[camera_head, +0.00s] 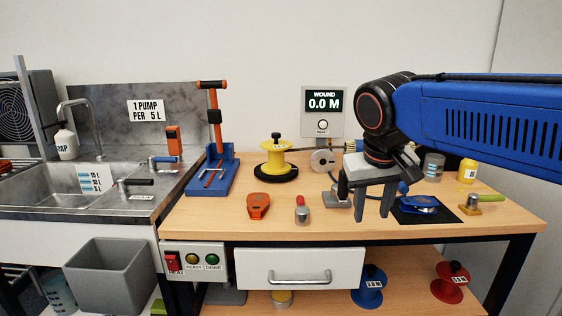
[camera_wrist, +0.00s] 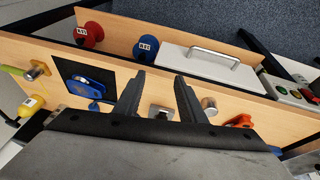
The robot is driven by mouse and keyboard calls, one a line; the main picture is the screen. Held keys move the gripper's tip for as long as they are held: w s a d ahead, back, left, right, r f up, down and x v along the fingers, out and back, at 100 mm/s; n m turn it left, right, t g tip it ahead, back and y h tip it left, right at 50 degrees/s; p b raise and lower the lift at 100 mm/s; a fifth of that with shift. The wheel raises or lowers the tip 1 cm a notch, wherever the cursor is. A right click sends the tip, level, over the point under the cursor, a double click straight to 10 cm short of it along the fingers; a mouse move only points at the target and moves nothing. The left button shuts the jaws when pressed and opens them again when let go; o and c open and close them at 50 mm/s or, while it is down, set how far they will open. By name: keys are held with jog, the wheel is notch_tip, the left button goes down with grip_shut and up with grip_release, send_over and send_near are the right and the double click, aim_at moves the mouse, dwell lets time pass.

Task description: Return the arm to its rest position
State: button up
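My gripper (camera_head: 374,205) hangs from the blue arm over the right part of the wooden workbench (camera_head: 430,235), fingers pointing down. Its two dark fingers are spread apart and nothing shows between them. In the wrist view my gripper (camera_wrist: 158,95) also shows open and empty, above the bench top. A blue pulley-like tool (camera_head: 420,204) lies on a black mat just right of the fingers. A small metal block (camera_head: 337,200) is on the bench just left of them and partly hidden.
Left are a yellow spool (camera_head: 276,157), blue-orange press (camera_head: 213,165), orange tool (camera_head: 258,205), red-tipped piece (camera_head: 302,210) and sink (camera_head: 50,185). The counter display (camera_head: 323,105) reads 0.0 M. Right are a yellow bottle (camera_head: 467,171) and hammer-like tool (camera_head: 480,202). A drawer (camera_head: 285,268) is shut below.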

jog(key=s+d+f, duration=0.4)
jog(key=s+f, duration=0.4)
jog(key=s+d+f+t+y, duration=0.1)
jog(key=s+d+f, duration=0.4)
jog(key=s+f, duration=0.3)
jog(key=shift+d+f+m, duration=0.15)
jog(key=shift+f+m, duration=0.25)
jog(key=shift+f, duration=0.2)
